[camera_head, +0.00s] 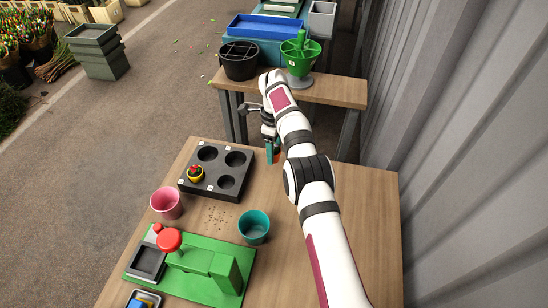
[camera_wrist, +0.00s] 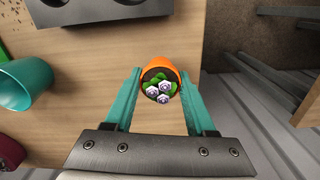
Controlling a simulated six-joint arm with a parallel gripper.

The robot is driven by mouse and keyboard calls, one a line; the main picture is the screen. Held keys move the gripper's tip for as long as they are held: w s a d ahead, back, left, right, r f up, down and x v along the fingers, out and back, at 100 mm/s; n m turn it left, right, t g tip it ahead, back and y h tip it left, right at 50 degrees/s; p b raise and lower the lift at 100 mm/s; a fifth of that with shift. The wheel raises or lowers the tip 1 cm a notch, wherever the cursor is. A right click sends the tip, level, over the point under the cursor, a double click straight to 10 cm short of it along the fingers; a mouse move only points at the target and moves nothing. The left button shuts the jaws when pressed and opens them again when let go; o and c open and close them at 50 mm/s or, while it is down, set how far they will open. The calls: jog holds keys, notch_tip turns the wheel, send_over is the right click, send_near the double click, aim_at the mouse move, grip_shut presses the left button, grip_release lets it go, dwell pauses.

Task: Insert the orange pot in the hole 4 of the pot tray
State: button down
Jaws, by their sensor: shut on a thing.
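My gripper (camera_head: 272,152) hangs above the table to the right of the pot tray, its teal fingers pointing down. In the wrist view my gripper (camera_wrist: 158,104) is shut on the orange pot (camera_wrist: 149,74), which holds soil, green leaves and white-purple flowers. In the head view the orange pot is mostly hidden by the fingers and arm. The dark pot tray (camera_head: 216,190) has several round holes; its number labels are too small to read. A small yellow pot with red flowers (camera_head: 195,174) sits in the front-left hole. Part of the tray (camera_wrist: 92,12) shows in the wrist view.
A pink pot (camera_head: 166,204) and a teal pot (camera_head: 254,228) stand in front of the tray, with brown specks between them. A green device with a red knob (camera_head: 212,266) lies nearer. A second table (camera_head: 336,92) stands behind. A grey corrugated wall (camera_head: 460,150) bounds the right.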

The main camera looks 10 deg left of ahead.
jog(key=s+d+r, duration=0.1)
jog(key=d+r, duration=0.6)
jog(key=d, duration=0.4)
jog(key=s+a+n, duration=0.3)
jog(key=s+a, duration=0.2)
jog(key=a, duration=0.6)
jog(key=s+a+n, duration=0.3)
jog(key=s+a, duration=0.2)
jog(key=a, duration=0.6)
jog(key=shift+r, duration=0.15)
jog(key=shift+f, duration=2.95)
jog(key=shift+f, duration=1.2)
jog(key=shift+c, duration=0.7)
grip_release()
jog(key=shift+f, duration=0.1)
notch_tip(320, 180, up, 16)
